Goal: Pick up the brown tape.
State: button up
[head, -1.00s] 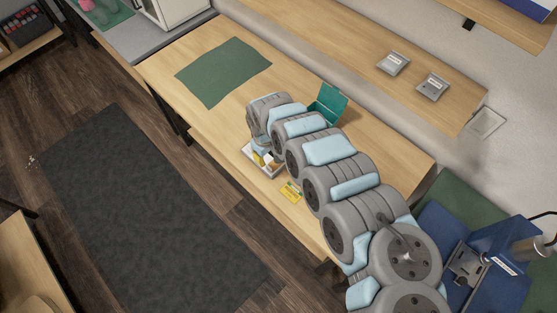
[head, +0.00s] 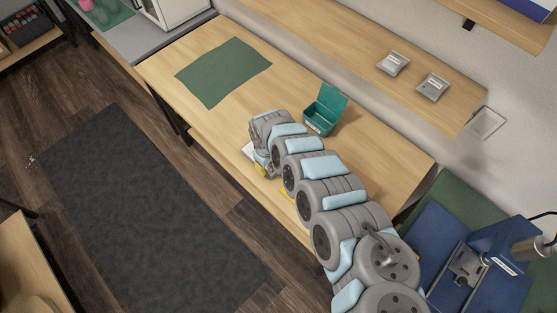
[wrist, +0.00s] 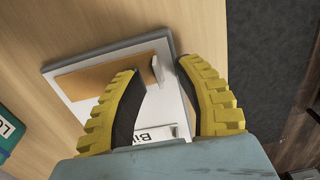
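In the wrist view, my gripper (wrist: 158,70) has its two yellow, black-padded fingers spread apart over a white tray (wrist: 108,52). No object is clearly held between them. A flat orange-brown patch (wrist: 85,80) lies inside the tray, to the left of the fingertips; I cannot tell whether it is the brown tape. A small pale upright piece shows between the fingertips. A label beginning "Bi" (wrist: 155,135) shows lower down between the fingers. In the head view, my arm hides most of the tray, and a yellow finger of my gripper (head: 261,168) shows beside it.
An open teal box (head: 320,120) stands on the wooden workbench (head: 205,125) behind my arm. A green mat (head: 223,72) lies at the bench's left end. A raised shelf (head: 345,45) along the wall carries two small grey boxes. The bench between mat and arm is clear.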

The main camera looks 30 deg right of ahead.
grip_shut()
jog(key=shift+r, duration=0.1)
